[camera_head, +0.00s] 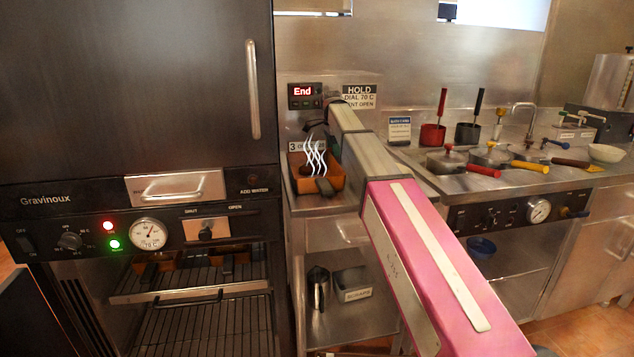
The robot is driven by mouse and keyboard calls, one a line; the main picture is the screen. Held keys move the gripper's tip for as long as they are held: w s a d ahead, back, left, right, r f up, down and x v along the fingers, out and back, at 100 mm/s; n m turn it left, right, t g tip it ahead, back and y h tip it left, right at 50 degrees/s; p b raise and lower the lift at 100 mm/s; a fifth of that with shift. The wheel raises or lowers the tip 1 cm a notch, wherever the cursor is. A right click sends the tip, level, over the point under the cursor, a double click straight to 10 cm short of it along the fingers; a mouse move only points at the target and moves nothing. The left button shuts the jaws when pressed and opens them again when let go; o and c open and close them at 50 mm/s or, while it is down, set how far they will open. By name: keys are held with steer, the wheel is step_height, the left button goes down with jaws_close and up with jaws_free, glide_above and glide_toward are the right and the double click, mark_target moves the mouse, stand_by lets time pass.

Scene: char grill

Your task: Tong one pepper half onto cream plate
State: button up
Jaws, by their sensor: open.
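No pepper half, tongs or cream plate can be made out in the head view. My arm reaches from the lower right toward the back wall. My gripper (317,128) shows only as a small dark shape at the arm's far end, mostly hidden by the arm. It is open, above and behind an orange-brown tray (303,185). The tray sits on the steel counter beside the oven, with white wavy steam (314,158) above it and a dark handle at its front. The tray's contents are too small to tell.
A tall dark oven cabinet (130,90) fills the left; trays sit on its lower racks. Red and yellow-handled pans (462,163), red and black pots and a pale bowl (606,153) stand on the right counter. A lower shelf holds a jug (318,285) and a dark bin (352,284).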

steer(key=shift+f, duration=0.2)
steer(key=shift+c, duration=0.3)
steer(key=c, duration=0.6)
steer(key=shift+c, duration=0.2)
steer(key=shift+r, duration=0.1)
step_height(320, 180, up, 12)
